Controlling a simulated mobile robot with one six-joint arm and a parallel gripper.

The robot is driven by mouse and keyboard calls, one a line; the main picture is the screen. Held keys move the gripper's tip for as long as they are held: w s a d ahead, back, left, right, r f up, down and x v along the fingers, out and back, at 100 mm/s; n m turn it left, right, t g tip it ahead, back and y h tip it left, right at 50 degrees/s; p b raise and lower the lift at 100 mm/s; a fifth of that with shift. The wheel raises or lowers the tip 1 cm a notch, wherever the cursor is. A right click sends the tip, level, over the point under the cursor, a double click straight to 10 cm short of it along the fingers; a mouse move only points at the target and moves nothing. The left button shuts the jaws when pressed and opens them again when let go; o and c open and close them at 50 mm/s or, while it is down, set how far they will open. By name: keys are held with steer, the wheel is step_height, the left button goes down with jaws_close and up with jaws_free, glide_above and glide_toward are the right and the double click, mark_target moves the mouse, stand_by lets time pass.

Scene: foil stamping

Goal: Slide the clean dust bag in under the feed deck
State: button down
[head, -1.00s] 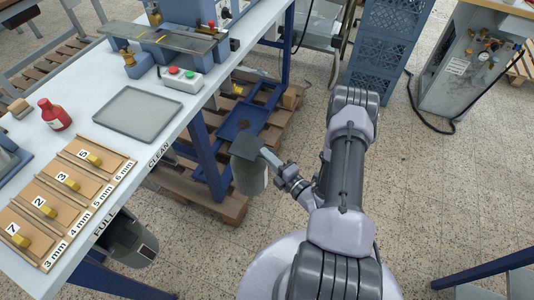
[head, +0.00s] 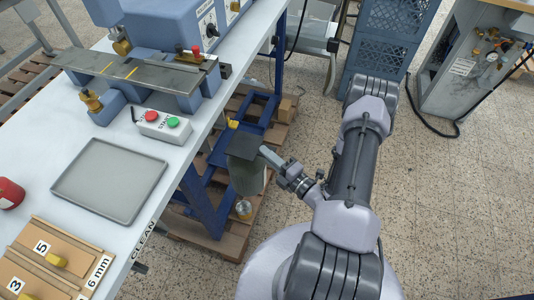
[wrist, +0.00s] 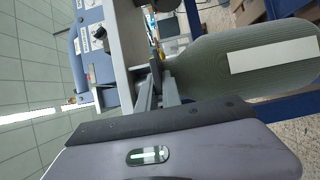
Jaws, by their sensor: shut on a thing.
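The clean dust bag (head: 247,178) is grey-green with a flat dark top plate (head: 243,146). It hangs upright beside the table's right side, below the tabletop. My gripper (head: 268,157) is shut on it at its upper right edge. In the wrist view the bag (wrist: 200,70) lies across the upper right with a pale label, and my gripper's fingers (wrist: 160,84) meet at its end. A grey metal deck (head: 130,68), apparently the feed deck, runs along the front of the blue machine (head: 165,22). The space beneath the tabletop is partly hidden.
A blue leg (head: 203,200) and low blue frame (head: 240,120) stand close behind the bag, over a wooden pallet (head: 225,240). A grey tray (head: 110,180) and button box (head: 162,125) sit on the table.

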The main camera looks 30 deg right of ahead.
steer(key=shift+w+a+r, duration=0.1)
steer(key=shift+w+a, duration=0.95)
steer(key=shift+w, duration=0.3)
steer(key=w+a+b, duration=0.3)
steer(key=w+a, duration=0.4)
steer(key=w, duration=0.2)
steer(key=shift+w, duration=0.15)
steer(key=shift+b, duration=0.5)
stand_by(0.4)
steer(key=c, duration=1.5)
jaws_free()
steer(key=shift+o, duration=0.2)
steer(key=shift+f, duration=0.2)
